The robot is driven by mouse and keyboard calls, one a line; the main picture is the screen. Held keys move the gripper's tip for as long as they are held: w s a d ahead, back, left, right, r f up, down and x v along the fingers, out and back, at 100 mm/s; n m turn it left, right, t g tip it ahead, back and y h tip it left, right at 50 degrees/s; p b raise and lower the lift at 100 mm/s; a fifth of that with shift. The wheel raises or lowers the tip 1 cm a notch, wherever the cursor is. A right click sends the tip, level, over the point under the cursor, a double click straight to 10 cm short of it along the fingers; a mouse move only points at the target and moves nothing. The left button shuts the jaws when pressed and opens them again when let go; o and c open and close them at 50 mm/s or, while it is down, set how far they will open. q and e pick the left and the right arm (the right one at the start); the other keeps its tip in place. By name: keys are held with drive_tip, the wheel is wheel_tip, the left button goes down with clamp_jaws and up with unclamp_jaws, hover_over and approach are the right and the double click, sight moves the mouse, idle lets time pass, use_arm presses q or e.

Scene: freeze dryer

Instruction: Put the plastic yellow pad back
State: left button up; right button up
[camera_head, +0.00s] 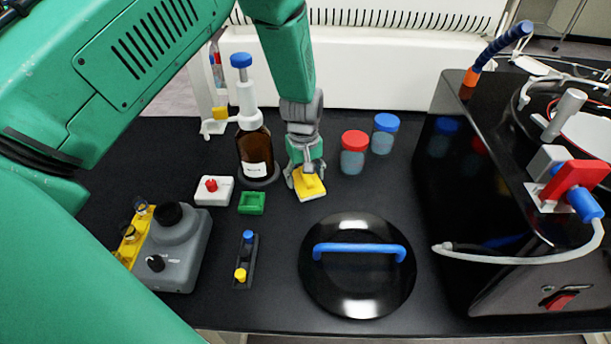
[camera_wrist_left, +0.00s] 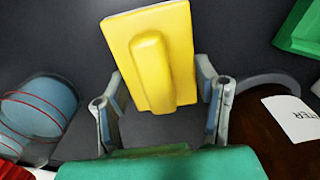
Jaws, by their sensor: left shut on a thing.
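The yellow plastic pad (camera_head: 311,188) is a flat plate with a raised ridge, at or just above the black bench top, behind the black round lid. A pale edge shows under its front side. My left gripper (camera_head: 305,174) comes down from above and is shut on the pad. In the left wrist view the pad (camera_wrist_left: 177,50) sits between the two grey fingers (camera_wrist_left: 160,82), which are on either side of its ridge. I cannot tell whether the pad touches the bench. My right gripper is not in view.
A brown bottle (camera_head: 255,152) and a green tray (camera_head: 251,203) stand left of the pad, with a white block with a red knob (camera_head: 214,190). Red-capped (camera_head: 353,152) and blue-capped (camera_head: 384,134) jars stand right. The black lid (camera_head: 357,280) lies in front; a black machine (camera_head: 500,220) is right.

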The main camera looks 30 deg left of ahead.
use_arm(q)
drive_tip(key=o, duration=1.2)
wheel_tip(320, 180, up, 12)
drive_tip(key=shift+a, duration=0.1)
